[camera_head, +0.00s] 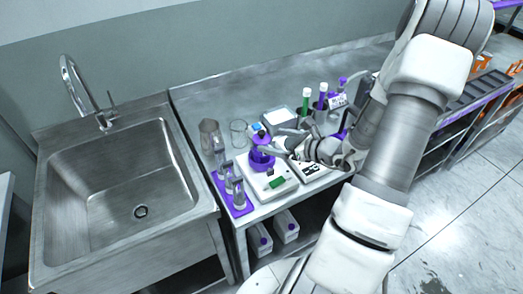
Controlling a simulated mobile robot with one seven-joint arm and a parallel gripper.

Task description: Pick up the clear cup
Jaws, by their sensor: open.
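A clear, see-through cup (239,131) stands upright at the back left of the steel table, left of my gripper and apart from it. A taller greyish see-through vessel (209,136) stands left of it; I cannot tell for sure which of the two is the task's cup.
A purple rack (241,209) with several clear bottles stands at the table's left front edge. A steel sink (120,185) is at left.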

